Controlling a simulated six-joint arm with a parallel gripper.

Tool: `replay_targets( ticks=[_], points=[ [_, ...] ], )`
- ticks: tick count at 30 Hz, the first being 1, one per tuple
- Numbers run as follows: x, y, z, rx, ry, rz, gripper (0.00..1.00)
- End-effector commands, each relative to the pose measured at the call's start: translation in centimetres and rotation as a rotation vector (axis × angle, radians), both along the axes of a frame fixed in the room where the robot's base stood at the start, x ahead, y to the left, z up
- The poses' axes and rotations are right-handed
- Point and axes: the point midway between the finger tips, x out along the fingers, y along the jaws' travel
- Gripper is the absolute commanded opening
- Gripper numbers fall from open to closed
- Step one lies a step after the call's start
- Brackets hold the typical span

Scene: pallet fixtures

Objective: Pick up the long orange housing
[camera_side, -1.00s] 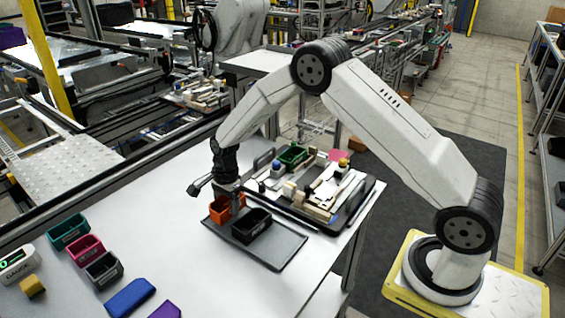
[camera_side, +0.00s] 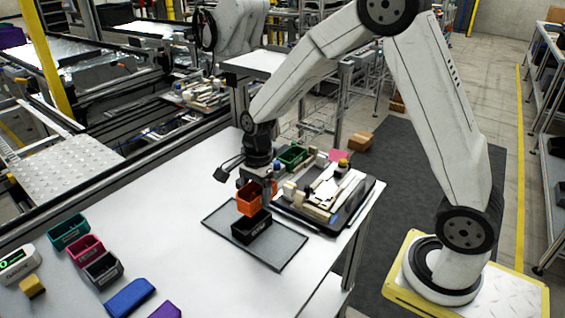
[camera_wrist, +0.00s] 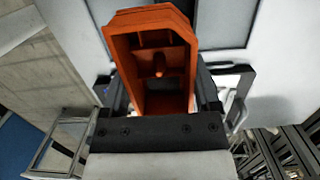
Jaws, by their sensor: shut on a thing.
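The long orange housing (camera_side: 248,199) is an open box with a peg inside. My gripper (camera_side: 257,186) is shut on it and holds it above the dark tray (camera_side: 283,251), up and behind the black housing (camera_side: 250,227). In the wrist view the orange housing (camera_wrist: 152,50) fills the upper middle, between the two dark fingers of my gripper (camera_wrist: 162,100). Its far side is hidden in the side view.
A black fixture tray (camera_side: 340,215) with a green housing (camera_side: 293,156) and several small parts stands right behind. Teal (camera_side: 69,230), pink (camera_side: 84,248) and grey (camera_side: 104,270) bins stand at the left. The table between is clear.

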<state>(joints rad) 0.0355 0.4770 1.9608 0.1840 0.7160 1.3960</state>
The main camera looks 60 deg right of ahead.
Motion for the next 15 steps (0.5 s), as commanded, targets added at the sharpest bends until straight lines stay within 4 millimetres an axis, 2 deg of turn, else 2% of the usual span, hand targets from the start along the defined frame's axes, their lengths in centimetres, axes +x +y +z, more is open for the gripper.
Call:
replay_targets(
  ticks=[6, 15],
  points=[
    [-2.2, 0.0, 1.0, 0.0, -0.001, -0.001, 0.13],
    [-3.3, 0.0, 1.5, 0.0, -0.001, 0.0, 0.13]
  ],
)
